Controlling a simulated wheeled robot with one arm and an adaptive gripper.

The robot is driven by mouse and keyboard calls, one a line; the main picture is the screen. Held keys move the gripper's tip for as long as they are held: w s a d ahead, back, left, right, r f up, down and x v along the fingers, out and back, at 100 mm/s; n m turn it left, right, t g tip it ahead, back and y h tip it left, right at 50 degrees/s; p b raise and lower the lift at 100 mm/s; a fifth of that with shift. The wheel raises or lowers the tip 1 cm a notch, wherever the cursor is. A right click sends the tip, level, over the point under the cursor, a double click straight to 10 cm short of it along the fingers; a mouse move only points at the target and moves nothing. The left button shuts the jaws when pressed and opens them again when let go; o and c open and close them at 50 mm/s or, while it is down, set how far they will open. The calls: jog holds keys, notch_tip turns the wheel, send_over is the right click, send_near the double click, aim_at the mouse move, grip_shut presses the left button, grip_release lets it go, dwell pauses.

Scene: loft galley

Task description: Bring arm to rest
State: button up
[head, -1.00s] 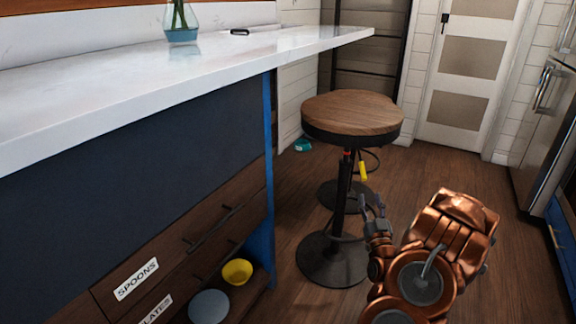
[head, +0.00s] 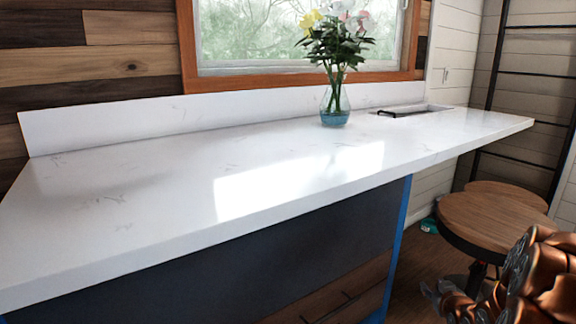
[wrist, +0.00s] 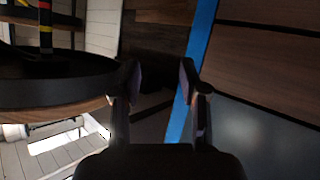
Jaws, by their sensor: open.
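My gripper (wrist: 160,80) is open in the wrist view, with its two dark fingers apart and nothing between them. In the head view my gripper (head: 437,290) shows at the lower right, in front of the counter's right end and below its top. My copper-coloured arm is folded at the bottom right corner. The wooden stool (head: 490,222) stands just behind the arm. The stool also shows close beside the gripper at the left of the wrist view (wrist: 50,80).
A white counter (head: 130,200) runs across the head view. A glass vase with flowers (head: 335,105) and a dark-handled tray (head: 410,110) stand on it. Drawers (head: 340,297) are below. A second stool top (head: 508,192) shows behind the first.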

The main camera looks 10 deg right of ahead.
jog(key=s+a+r+g+y+p, duration=0.1)
jog(key=s+a+r+g+p, duration=0.4)
jog(key=a+r, duration=0.4)
jog(key=s+a+r+g+y+p, duration=0.1)
jog(key=s+a+r+g+p, duration=0.2)
jog(key=s+a+r+p, duration=0.65)
jog(key=s+a+r+g+y+p, duration=0.1)
jog(key=s+a+r+g+p, duration=0.2)
jog(key=s+a+r, duration=0.3)
jog(key=s+a+r+n+g+y+p, duration=0.1)
jog(key=s+a+r+g+p, duration=0.2)
jog(key=s+a, duration=0.9)
notch_tip(320, 180, up, 3)
jog(key=shift+s+a+r+y, duration=0.15)
jog(key=shift+a+y, duration=0.25)
